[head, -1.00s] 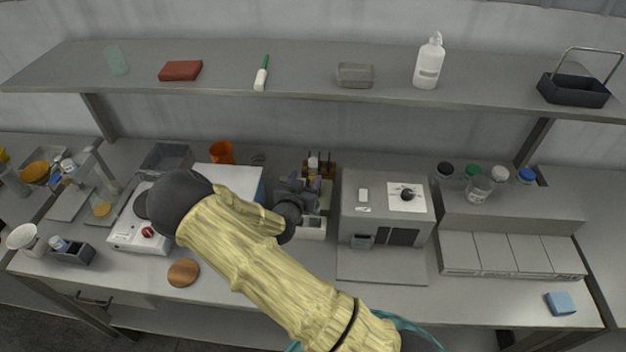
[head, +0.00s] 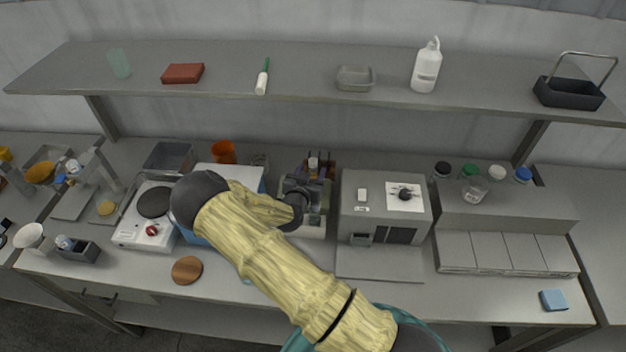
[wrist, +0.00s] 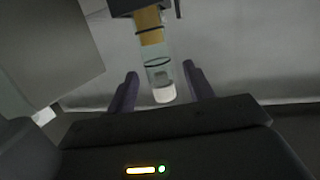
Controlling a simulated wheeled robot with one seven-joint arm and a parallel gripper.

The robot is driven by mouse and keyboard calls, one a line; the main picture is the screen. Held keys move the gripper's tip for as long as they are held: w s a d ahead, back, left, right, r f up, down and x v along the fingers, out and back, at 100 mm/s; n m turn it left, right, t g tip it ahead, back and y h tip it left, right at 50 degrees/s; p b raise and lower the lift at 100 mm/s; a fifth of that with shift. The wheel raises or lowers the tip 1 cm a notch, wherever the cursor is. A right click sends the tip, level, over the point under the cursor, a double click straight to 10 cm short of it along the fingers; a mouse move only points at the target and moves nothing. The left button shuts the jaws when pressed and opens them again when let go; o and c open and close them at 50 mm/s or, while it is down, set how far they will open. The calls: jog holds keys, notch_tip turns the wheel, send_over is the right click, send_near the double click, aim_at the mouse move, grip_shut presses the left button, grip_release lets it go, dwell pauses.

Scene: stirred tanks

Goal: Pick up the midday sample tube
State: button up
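In the wrist view, a clear sample tube (wrist: 157,70) with a white cap, amber contents and a dark ring shows between my fingers; no label can be read to tell if it is the midday one. My gripper (wrist: 160,88) is open, with a gap on each side of the tube. The tube's far end meets a dark holder (wrist: 138,4). In the head view, my gripper (head: 303,188) is just in front of a brown tube rack (head: 331,166) with a white-capped tube (head: 313,162). My gripper partly hides the rack.
A grey box-shaped instrument (head: 352,215) stands close to the right of my gripper. An orange cup (head: 223,151) and a hot plate (head: 154,202) are to the left. A shelf (head: 215,92) runs above the bench.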

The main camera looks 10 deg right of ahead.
grip_shut()
jog(key=shift+r, duration=0.1)
notch_tip(320, 180, up, 10)
jog(key=b, duration=0.3)
dwell(0.4)
dwell(0.4)
